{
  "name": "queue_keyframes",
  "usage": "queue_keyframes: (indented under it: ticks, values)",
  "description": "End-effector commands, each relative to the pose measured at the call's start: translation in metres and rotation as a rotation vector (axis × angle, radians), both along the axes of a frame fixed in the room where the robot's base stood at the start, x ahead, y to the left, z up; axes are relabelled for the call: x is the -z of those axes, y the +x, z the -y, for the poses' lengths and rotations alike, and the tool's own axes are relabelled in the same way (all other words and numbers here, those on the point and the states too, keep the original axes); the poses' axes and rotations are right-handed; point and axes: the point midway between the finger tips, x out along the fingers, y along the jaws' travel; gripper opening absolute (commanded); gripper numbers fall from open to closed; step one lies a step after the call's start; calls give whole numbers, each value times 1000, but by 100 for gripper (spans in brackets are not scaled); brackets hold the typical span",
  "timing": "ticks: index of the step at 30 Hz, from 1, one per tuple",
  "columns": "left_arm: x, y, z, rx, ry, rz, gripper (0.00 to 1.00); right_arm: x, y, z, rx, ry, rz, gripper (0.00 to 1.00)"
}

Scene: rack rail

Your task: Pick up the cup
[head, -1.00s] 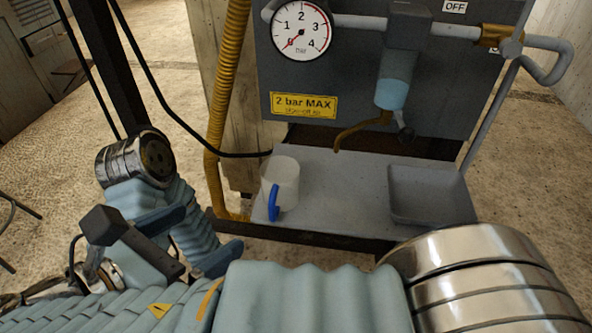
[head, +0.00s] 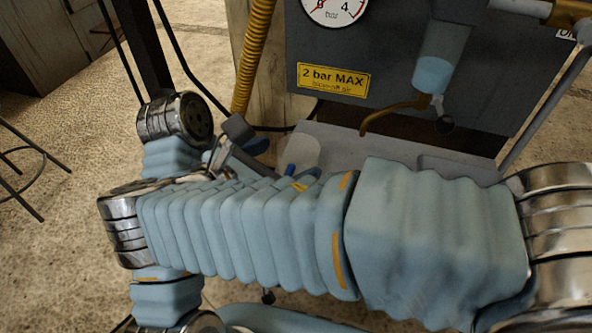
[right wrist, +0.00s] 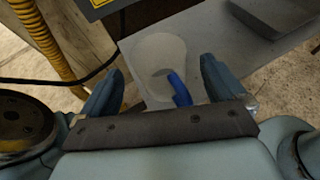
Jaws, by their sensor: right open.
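The cup (right wrist: 160,52) is pale and translucent with a blue handle (right wrist: 180,92). It stands upright at the left end of the grey shelf (right wrist: 207,52). In the head view only part of the cup (head: 302,150) shows, because my right arm hides its lower part. My right gripper (right wrist: 161,88) is open and empty. In the right wrist view its two fingers point toward the cup, one to each side in the picture, with the handle facing the gripper. I cannot tell whether a finger touches it. My left gripper is not in view.
Behind the shelf is a dark panel with a gauge (head: 335,8) and a yellow sign (head: 333,80). A brass spout (head: 390,115) hangs above the shelf. A yellow hose (head: 253,58) and black cable run at the left.

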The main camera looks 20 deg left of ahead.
Motion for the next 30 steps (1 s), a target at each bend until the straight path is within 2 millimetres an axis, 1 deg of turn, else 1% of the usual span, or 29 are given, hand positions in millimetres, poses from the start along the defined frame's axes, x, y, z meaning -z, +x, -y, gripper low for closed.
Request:
queue_keyframes:
  ticks: [1, 3, 6, 12, 14, 21, 24, 30]
  values:
    - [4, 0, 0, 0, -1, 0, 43, 4, 8, 4, 4, 0, 0, 97]
    - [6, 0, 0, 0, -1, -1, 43, 8, 19, 8, 3, 0, -1, 97]
    - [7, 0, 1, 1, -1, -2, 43, 12, 28, 13, 3, 1, 0, 97]
    - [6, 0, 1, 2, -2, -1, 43, 12, 30, 13, 0, 1, -1, 97]
    - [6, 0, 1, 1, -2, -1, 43, 11, 30, 13, 0, 1, -1, 89]
    - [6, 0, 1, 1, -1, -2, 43, 11, 30, 13, 0, 1, -1, 52]
    - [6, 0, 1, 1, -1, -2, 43, 11, 30, 13, 0, 1, 0, 40]
    - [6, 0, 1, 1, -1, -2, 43, 11, 29, 13, 1, 2, 1, 40]
